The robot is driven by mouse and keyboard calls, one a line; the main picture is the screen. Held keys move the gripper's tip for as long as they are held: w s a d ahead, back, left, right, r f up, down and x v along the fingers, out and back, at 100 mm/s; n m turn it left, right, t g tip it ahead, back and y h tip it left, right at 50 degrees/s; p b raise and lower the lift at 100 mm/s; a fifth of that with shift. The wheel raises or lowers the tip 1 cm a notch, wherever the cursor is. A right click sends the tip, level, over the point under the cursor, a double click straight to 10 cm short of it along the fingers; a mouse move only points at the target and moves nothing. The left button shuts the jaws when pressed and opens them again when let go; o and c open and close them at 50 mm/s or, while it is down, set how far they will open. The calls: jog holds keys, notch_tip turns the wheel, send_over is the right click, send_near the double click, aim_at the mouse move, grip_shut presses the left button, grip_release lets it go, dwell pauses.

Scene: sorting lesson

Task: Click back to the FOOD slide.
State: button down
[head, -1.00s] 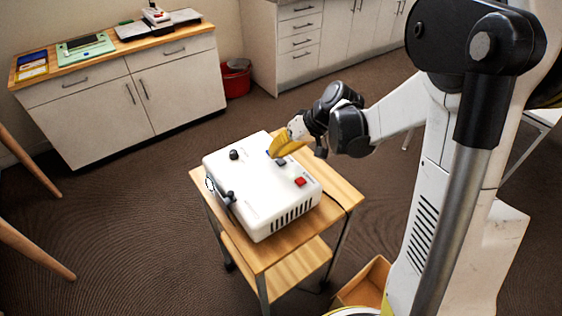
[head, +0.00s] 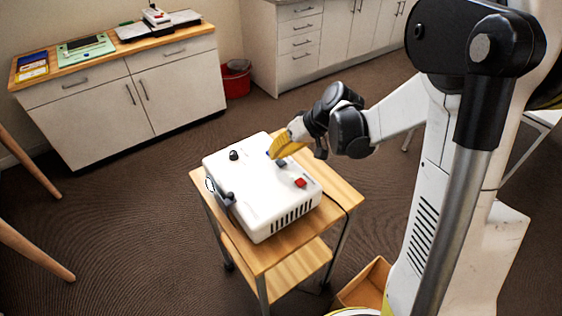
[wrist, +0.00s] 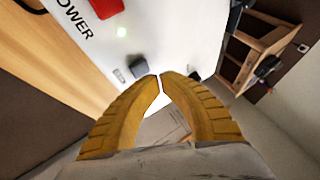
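The white projector (head: 262,205) sits on a wooden cart. On its top are a red button (head: 300,183), a grey-blue button (head: 282,163) and a black knob (head: 234,155). Another bluish button is partly hidden by my fingers. My gripper (head: 271,156) has yellow fingers, tips pointing down over the far edge of the top. In the wrist view the fingertips (wrist: 161,77) meet or almost meet, with nothing held between them. A dark grey button (wrist: 138,66) is just beside the left fingertip; contact is unclear. The red button (wrist: 106,7) is farther off, by lettering reading "OWER". No slide picture is readable.
The wooden cart (head: 341,193) has a lower shelf and a cable at its right. A cardboard box (head: 362,287) is on the floor by my base. A cabinet (head: 120,100) with trays on top and a red bin (head: 236,80) stand behind.

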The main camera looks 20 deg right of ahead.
aim_at(277, 162)
jog(key=shift+f, duration=0.1)
jog(key=shift+f+b, duration=0.35)
jog(key=shift+b, duration=0.05)
jog(key=shift+f+b, duration=0.35)
jog(key=shift+f, duration=0.1)
dwell(0.5)
jog(key=shift+r, duration=0.1)
jog(key=shift+r+p, duration=0.65)
jog(key=shift+r, duration=0.15)
jog(key=shift+r, duration=0.1)
jog(key=shift+r+p, duration=1.85)
jog(key=shift+r, duration=0.55)
